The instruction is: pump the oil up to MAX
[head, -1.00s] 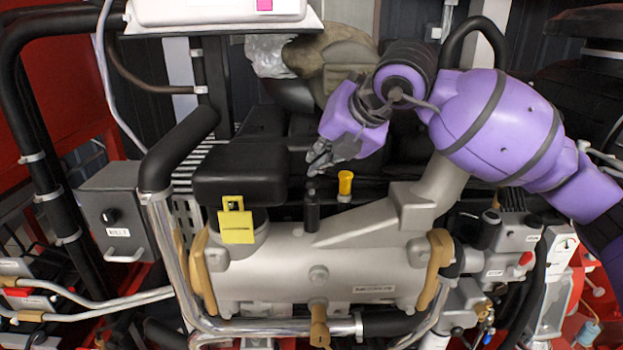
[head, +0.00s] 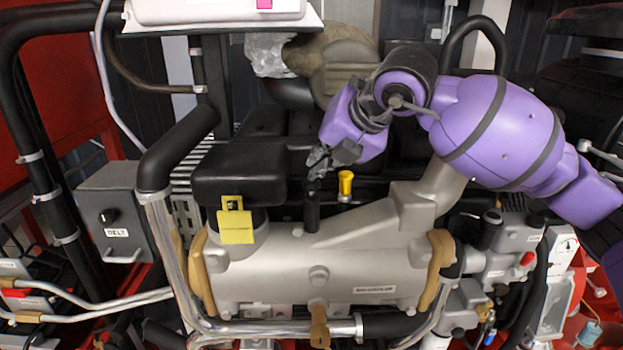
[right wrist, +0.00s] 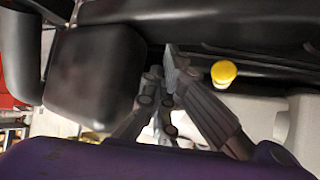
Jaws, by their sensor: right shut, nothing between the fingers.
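My right gripper (head: 319,165) comes in from the right and points down and left, just above the top of a short black upright cylinder (head: 312,212) on the grey engine. Its fingers are shut with nothing between them. I cannot tell whether the fingertips touch the cylinder. In the right wrist view the fingers (right wrist: 165,75) are close together, and the cylinder cannot be made out. A yellow cap (head: 345,184) stands upright just right of the cylinder; it also shows in the right wrist view (right wrist: 224,72). No MAX mark can be read. My left gripper is not in view.
A black box-like cover (head: 238,172) lies left of the fingers, with a yellow tag (head: 236,222) below it. The grey engine body (head: 310,270) fills the lower middle. A bent black-and-silver pipe (head: 165,200) and a grey switch box (head: 118,208) stand at left.

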